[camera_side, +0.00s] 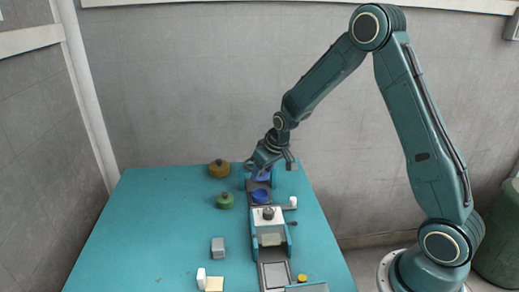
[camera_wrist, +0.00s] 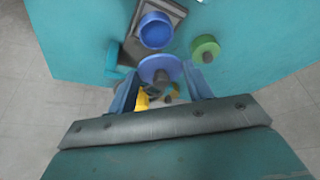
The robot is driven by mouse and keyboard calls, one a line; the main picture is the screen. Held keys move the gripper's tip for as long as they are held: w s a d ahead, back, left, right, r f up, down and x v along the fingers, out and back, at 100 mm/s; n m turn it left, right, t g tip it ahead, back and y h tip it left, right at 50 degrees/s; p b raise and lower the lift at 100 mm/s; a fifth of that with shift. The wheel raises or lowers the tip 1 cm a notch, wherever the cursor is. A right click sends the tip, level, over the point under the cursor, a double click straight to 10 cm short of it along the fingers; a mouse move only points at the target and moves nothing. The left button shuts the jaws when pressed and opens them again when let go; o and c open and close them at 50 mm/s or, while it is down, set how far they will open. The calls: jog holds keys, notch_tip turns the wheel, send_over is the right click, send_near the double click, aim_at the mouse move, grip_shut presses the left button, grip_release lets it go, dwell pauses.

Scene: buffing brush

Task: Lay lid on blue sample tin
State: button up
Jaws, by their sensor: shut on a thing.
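The blue sample tin (camera_side: 261,197) stands open on a grey strip, and its hollow inside shows in the wrist view (camera_wrist: 156,31). My gripper (camera_side: 266,166) is shut on the knob of a paler blue round lid (camera_side: 262,174). In the wrist view, the lid (camera_wrist: 156,65) hangs between the fingers (camera_wrist: 162,88), its knob partly hidden by them. The lid is behind and above the tin in the side view and apart from it. In the wrist view, its edge comes close to the tin's near edge.
A green knobbed container (camera_side: 225,201) and a mustard one (camera_side: 219,169) stand left of the strip. A white-topped unit (camera_side: 268,215) is in front of the tin, with a white block (camera_side: 291,203) beside it. A grey block (camera_side: 218,246) stands nearer. The table's left side is clear.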

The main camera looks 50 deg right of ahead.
jog(key=shift+f, duration=0.15)
jog(key=shift+f, duration=2.85)
jog(key=shift+f, duration=0.35)
dwell(0.7)
jog(key=o, duration=1.5)
jog(key=shift+r, duration=0.2)
jog(key=shift+r, duration=3.3)
jog(key=shift+r, duration=0.15)
